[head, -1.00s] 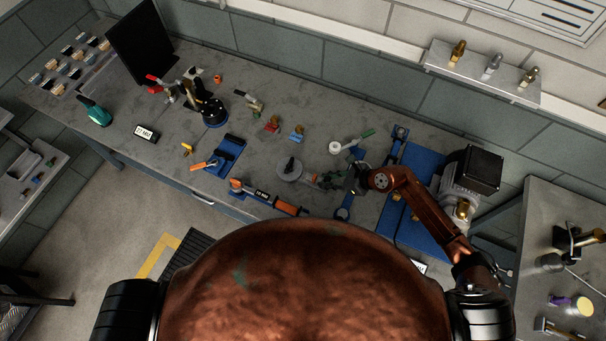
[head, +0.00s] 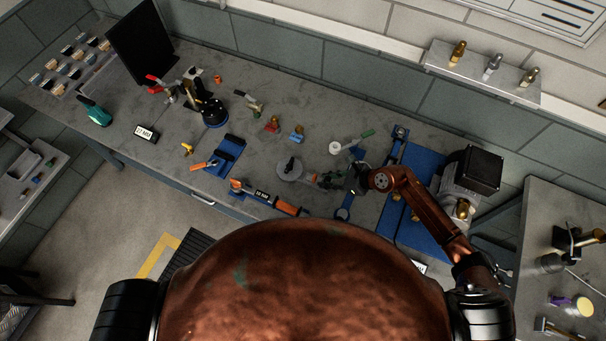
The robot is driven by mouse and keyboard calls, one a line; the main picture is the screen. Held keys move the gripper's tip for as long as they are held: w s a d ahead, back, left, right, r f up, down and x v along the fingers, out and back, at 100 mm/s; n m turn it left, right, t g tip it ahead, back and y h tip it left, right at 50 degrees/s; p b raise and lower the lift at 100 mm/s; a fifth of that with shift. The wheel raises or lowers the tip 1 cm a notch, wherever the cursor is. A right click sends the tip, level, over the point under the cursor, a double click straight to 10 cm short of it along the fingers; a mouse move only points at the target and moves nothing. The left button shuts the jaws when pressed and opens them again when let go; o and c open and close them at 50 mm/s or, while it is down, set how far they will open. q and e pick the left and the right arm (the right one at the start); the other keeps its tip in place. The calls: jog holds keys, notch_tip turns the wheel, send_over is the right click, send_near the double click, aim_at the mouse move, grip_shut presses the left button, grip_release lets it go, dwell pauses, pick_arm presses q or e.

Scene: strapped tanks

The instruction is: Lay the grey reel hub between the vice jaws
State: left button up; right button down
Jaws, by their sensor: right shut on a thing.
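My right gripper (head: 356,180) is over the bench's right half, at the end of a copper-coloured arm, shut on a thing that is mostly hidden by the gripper. I cannot tell from this view whether that thing is the grey reel hub. A grey round disc (head: 289,169) with a black knob sits left of that tool. The vice jaws are too small and dark to make out. My left gripper is not in view.
An orange-ended tool (head: 285,207) lies along the front edge. The bench's back middle (head: 320,110) is clear.

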jog(key=shift+r, duration=0.25)
jog(key=shift+r+p, duration=1.85)
jog(key=shift+r, duration=0.75)
notch_tip(320, 180, up, 8)
jog(key=p, duration=0.5)
